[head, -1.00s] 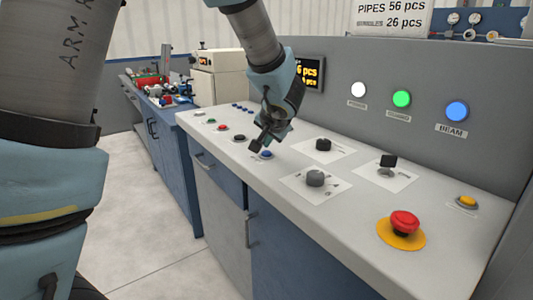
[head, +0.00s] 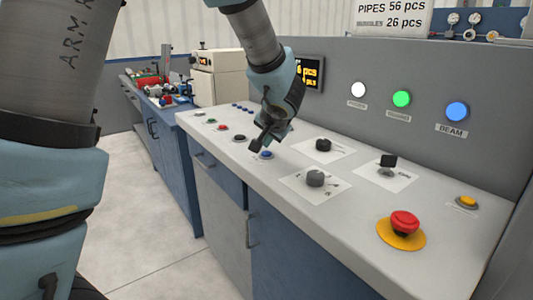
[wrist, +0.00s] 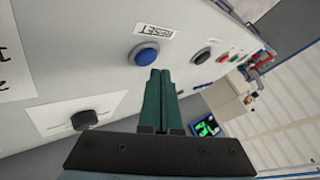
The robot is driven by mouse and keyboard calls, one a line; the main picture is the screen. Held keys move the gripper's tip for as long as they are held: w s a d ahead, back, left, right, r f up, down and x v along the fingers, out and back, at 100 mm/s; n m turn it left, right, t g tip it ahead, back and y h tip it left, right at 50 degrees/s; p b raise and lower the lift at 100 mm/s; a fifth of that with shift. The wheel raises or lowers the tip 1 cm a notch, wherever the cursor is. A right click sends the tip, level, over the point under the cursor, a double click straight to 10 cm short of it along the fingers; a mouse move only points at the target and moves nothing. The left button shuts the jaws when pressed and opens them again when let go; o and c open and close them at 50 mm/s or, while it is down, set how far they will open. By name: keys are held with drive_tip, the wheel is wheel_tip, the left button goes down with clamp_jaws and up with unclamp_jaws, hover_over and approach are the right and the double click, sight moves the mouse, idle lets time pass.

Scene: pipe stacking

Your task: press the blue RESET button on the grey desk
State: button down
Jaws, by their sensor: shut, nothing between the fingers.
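The blue RESET button (head: 266,154) sits near the front edge of the grey desk (head: 300,215) in the head view. In the wrist view the blue button (wrist: 146,54) lies just beyond the fingertips, with a white RESET label (wrist: 154,32) beside it. My gripper (head: 256,145) is close to the button in the head view, just above and left of it. In the wrist view my gripper (wrist: 160,72) has its green fingers together and empty. Its tips appear apart from the button, though the exact gap is hard to tell.
A black button (head: 239,138) and a red one (head: 222,128) lie to the left along the desk. Dark knobs (head: 315,178) on white plates and a red mushroom button (head: 404,222) stand to the right. The upright panel (head: 430,80) rises behind.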

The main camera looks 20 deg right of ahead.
sight(266, 154)
drive_tip(key=shift+f+b, duration=0.8)
drive_tip(key=shift+b, duration=0.7)
idle(0.6)
drive_tip(key=shift+r, duration=0.1)
drive_tip(key=shift+r+p, duration=0.3)
drive_tip(key=shift+r, duration=0.4)
drive_tip(key=shift+r+p, duration=1.45)
drive_tip(key=shift+r, duration=1.1)
